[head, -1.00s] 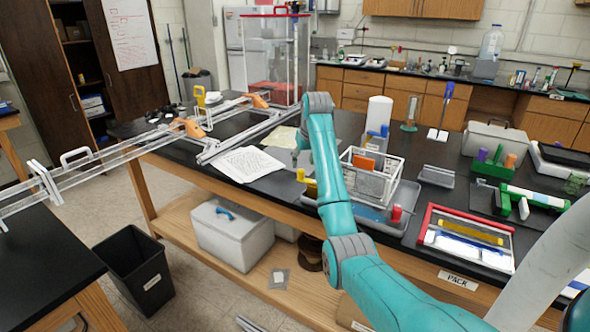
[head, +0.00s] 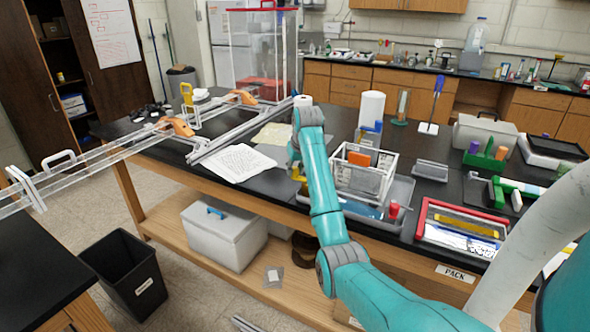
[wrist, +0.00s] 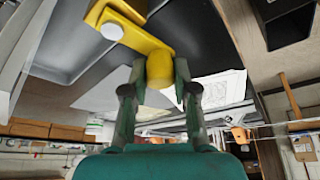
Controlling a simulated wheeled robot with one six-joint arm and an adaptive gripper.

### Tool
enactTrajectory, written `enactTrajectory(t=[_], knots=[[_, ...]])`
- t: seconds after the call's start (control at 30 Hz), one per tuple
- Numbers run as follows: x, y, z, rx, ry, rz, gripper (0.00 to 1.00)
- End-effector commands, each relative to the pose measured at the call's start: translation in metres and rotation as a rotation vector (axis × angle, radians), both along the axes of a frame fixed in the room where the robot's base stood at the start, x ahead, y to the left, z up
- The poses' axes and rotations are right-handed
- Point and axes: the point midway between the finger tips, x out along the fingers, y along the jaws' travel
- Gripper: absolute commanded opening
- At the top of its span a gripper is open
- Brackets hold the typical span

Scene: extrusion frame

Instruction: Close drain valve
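The drain valve has a yellow lever handle (wrist: 155,45) with a pale round knob (wrist: 112,31), at the edge of a grey tray (wrist: 60,75) in the wrist view. In the head view the yellow valve (head: 303,188) shows only in part beside my arm, at the left end of the grey tray (head: 403,190). My gripper (wrist: 160,72) has a finger on each side of the handle's rounded yellow end. Both fingers appear to touch it.
A white wire caddy (head: 364,178) stands in the tray right of my arm, with a red-capped item (head: 394,209) nearby. Papers (head: 237,163) lie left of my arm. A red-framed case (head: 462,229) lies at the right. A black bin (head: 124,275) stands on the floor.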

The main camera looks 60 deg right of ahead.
Motion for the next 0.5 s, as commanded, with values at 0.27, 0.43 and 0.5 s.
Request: enactTrajectory(t=[0.27, 0.43, 0.5], knots=[[0.0010, -0.0031, -0.0002, 0.001, 0.002, -0.068, 0.00], [0.0012, -0.0062, -0.0001, 0.000, 0.001, -0.127, 0.00], [0.0012, -0.0062, -0.0001, 0.001, 0.001, -0.129, 0.00]])
